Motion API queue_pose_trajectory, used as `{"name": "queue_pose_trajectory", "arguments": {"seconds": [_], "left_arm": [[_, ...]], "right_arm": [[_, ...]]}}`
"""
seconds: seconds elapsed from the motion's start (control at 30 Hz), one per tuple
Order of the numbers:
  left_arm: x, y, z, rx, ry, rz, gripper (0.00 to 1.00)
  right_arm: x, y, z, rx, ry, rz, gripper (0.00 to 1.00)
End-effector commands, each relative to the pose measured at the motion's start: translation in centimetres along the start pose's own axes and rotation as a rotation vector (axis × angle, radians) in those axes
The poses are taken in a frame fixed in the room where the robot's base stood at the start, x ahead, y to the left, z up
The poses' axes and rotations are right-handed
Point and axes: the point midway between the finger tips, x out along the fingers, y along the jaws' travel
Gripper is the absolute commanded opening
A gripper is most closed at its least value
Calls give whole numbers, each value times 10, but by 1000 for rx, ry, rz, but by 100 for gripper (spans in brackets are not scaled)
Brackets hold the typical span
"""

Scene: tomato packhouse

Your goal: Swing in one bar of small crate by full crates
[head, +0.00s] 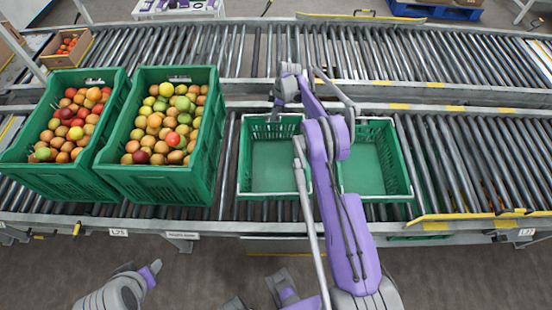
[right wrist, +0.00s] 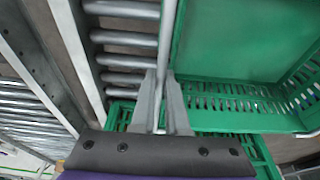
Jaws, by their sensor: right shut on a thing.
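The small green crate by the full crates (head: 243,165) stands empty on the near roller conveyor. A thin metal bar lies along its far rim. My right gripper (head: 276,108) is at this far rim, with its arm reaching over the right side of the crate. In the right wrist view my right gripper (right wrist: 161,110) is shut on the metal bar (right wrist: 167,45), with the green crate wall (right wrist: 235,120) beside it. Two full green crates (head: 160,185) of mixed tomatoes stand to the left.
A second empty small green crate (head: 395,180) stands just right, partly behind my arm. A far roller conveyor (head: 240,50) runs parallel behind, with a small box of tomatoes (head: 88,42) at its left. Yellow-marked rails edge the right side. Bare rollers lie further right.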

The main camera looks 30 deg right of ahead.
Motion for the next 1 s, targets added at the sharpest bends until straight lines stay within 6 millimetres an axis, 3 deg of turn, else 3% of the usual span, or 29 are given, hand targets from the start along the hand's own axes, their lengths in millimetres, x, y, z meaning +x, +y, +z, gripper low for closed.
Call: {"name": "queue_pose_trajectory", "arguments": {"seconds": [1.0], "left_arm": [[-1, 0, -1, 0, 0, 0, 50]], "right_arm": [[-9, -1, -2, 0, 0, 0, 0]]}}
